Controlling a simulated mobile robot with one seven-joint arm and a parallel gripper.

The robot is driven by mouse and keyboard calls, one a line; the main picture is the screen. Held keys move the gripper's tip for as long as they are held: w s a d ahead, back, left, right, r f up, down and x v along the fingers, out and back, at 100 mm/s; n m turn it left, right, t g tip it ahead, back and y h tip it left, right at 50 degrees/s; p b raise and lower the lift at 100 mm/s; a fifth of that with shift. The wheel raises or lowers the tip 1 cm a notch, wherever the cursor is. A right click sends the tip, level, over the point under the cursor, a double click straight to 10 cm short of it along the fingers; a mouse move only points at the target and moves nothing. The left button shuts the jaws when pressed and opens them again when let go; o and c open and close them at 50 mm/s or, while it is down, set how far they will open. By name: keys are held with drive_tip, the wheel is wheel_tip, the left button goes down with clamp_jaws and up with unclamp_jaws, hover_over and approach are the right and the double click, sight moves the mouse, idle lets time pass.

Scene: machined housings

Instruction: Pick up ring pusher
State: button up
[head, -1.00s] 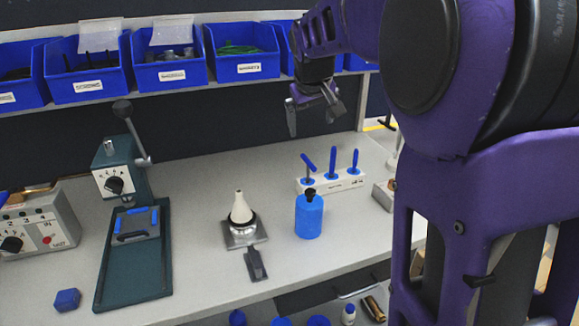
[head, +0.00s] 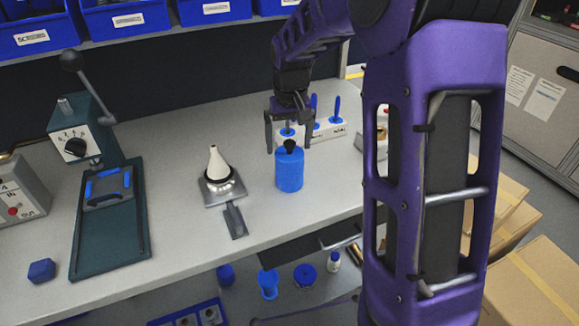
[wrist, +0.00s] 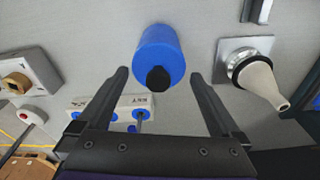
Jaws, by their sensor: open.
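The ring pusher appears to be the blue cylinder (head: 289,173) with a black knob on top, standing upright on the grey bench. It also shows in the wrist view (wrist: 161,48), its black knob toward me. My gripper (head: 288,146) points down over it, with its fingers on either side of the knob in the head view. In the wrist view my gripper (wrist: 160,76) is open, and the knob lies between the fingertips with a gap on each side. I see no contact.
A white cone (head: 216,162) on a metal base stands to the left. A white rack (head: 327,130) with blue-handled tools is close behind my gripper. A green lever press (head: 105,215) stands farther left. The bench's front edge (head: 260,240) is near, with a lower shelf below.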

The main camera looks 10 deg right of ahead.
sight(290, 154)
drive_tip(key=shift+w+d+f+b, duration=0.1)
drive_tip(key=shift+w+f+b, duration=0.1)
drive_tip(key=shift+f, duration=1.55)
drive_tip(key=shift+w+f+b, duration=0.1)
drive_tip(key=shift+f+b, duration=0.05)
drive_tip(key=shift+f, duration=1.55)
drive_tip(key=c, duration=1.2)
drive_tip(key=shift+o, duration=0.2)
drive_tip(key=shift+r, duration=0.15)
